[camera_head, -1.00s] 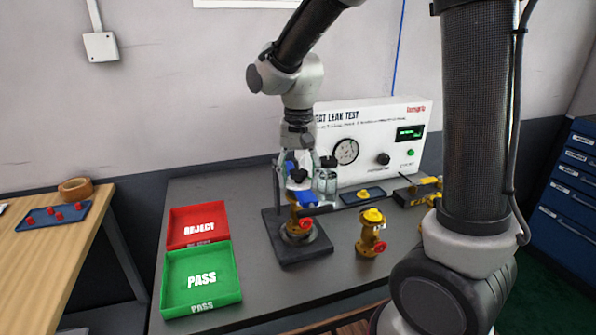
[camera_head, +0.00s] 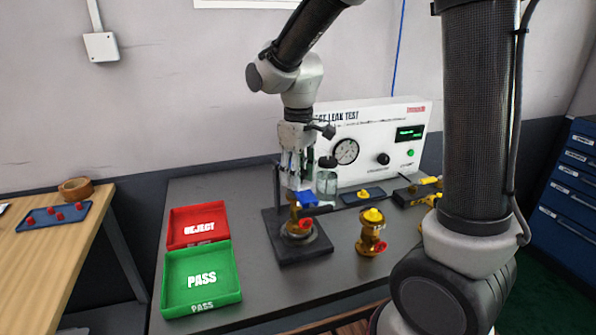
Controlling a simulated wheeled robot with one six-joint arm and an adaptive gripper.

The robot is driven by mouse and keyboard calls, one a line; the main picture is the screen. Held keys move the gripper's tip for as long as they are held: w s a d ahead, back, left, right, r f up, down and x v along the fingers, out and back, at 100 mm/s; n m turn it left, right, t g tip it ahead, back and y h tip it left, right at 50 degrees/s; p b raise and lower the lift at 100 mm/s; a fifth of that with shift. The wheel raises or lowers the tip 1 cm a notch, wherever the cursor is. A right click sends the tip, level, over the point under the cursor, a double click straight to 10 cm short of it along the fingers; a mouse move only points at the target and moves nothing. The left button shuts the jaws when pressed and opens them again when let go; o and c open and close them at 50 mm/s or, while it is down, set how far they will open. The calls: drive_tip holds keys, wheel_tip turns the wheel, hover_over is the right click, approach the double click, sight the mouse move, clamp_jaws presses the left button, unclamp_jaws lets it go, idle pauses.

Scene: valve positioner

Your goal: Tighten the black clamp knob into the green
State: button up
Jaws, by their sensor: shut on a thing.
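My gripper (camera_head: 297,188) points down over the test fixture and is shut at the clamp above the brass valve. The black clamp knob is hidden between its fingers, and I cannot make out its edges or any green mark on it. The brass valve (camera_head: 293,222) with a red handwheel (camera_head: 305,225) stands upright on the dark fixture base (camera_head: 315,246), below the fingers. A blue part (camera_head: 306,199) shows just right of the fingertips.
The leak test panel (camera_head: 375,135) is behind, with a gauge (camera_head: 346,151) and green lamp (camera_head: 410,152). Red (camera_head: 176,237) and green (camera_head: 233,288) trays lie left.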

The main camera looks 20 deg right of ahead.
drive_tip(key=shift+f, duration=0.15)
clamp_jaws()
drive_tip(key=m, duration=0.5)
drive_tip(key=shift+s+d+f, duration=0.1)
drive_tip(key=o, duration=0.8)
unclamp_jaws()
drive_tip(key=shift+r, duration=3.15)
